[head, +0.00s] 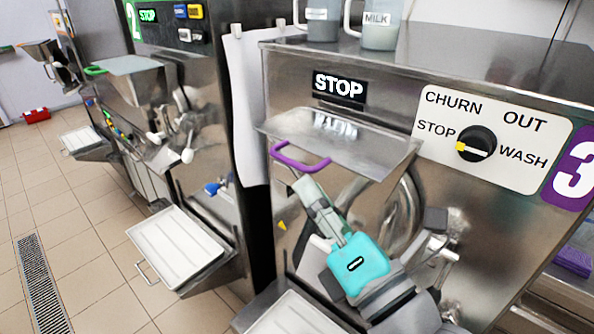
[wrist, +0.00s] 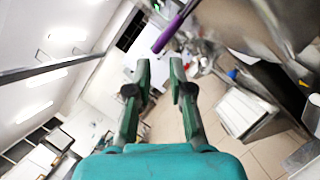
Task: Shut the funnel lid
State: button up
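The funnel lid (head: 375,150) is a flat metal plate on the front of machine 3, with a purple handle (head: 292,163) at its front left edge. It looks close to level; I cannot tell whether it rests fully on the funnel, whose mouth is hidden. My gripper (head: 306,186) is just below the purple handle in the head view, pointing up and left. In the wrist view my gripper (wrist: 160,64) has its two fingers apart with nothing between them. The purple handle (wrist: 168,34) shows just beyond the fingertips, apparently not held.
A control dial (head: 476,144) sits right of the lid. A milk jug (head: 381,27) and another jug (head: 323,20) stand on top of the machine. A white tray (head: 176,246) juts out at left by machine 2.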

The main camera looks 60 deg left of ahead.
jog(key=shift+v, duration=2.55)
